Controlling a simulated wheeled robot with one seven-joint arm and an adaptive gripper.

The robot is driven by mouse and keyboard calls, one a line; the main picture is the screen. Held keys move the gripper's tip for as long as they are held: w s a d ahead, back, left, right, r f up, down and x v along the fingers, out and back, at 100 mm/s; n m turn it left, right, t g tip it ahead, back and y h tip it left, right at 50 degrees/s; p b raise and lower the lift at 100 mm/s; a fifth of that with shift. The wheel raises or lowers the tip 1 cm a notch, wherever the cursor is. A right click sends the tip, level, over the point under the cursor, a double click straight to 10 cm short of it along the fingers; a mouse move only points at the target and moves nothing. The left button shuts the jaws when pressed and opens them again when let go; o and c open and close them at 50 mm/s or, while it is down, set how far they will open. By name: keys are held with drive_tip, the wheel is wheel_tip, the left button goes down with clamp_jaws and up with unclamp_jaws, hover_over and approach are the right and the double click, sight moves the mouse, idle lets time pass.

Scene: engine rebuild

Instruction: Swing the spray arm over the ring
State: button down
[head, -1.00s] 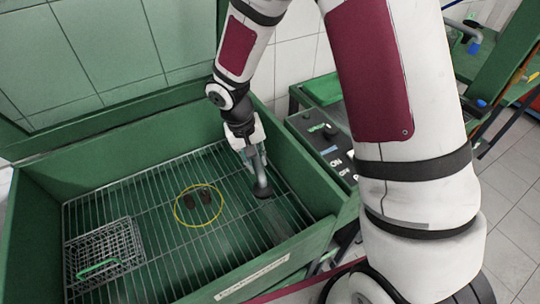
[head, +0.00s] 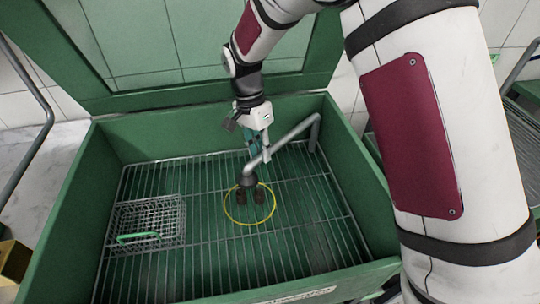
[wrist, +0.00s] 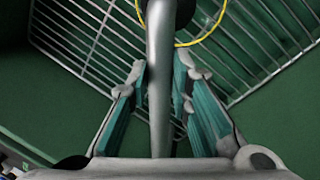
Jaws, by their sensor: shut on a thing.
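The spray arm (head: 291,137) is a grey pipe rising from the back right of the green wash tank (head: 367,205) and bending to the left. Its dark nozzle end (head: 247,180) is over the back part of the yellow ring (head: 262,221) in the head view. Two dark brown lumps show in the ring under the nozzle. My gripper (head: 259,158) is shut on the spray arm near its nozzle end. In the wrist view, the teal fingers of my gripper (wrist: 163,95) stand on both sides of the pipe (wrist: 160,60). Part of the ring (wrist: 210,28) shows there too.
A wire basket (head: 146,220) with a green handle sits on the rack (head: 195,262) at the left. The tank lid (head: 200,83) stands open at the back. The rack right of the ring is clear.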

drive_tip(key=shift+w+a, duration=0.2)
drive_tip(key=shift+w, duration=0.05)
drive_tip(key=shift+r, duration=0.1)
drive_tip(key=c, duration=1.4)
unclamp_jaws()
drive_tip(key=shift+c, duration=0.2)
wheel_tip(320, 180, up, 7)
drive_tip(key=w+a, duration=0.1)
drive_tip(key=shift+r, duration=0.15)
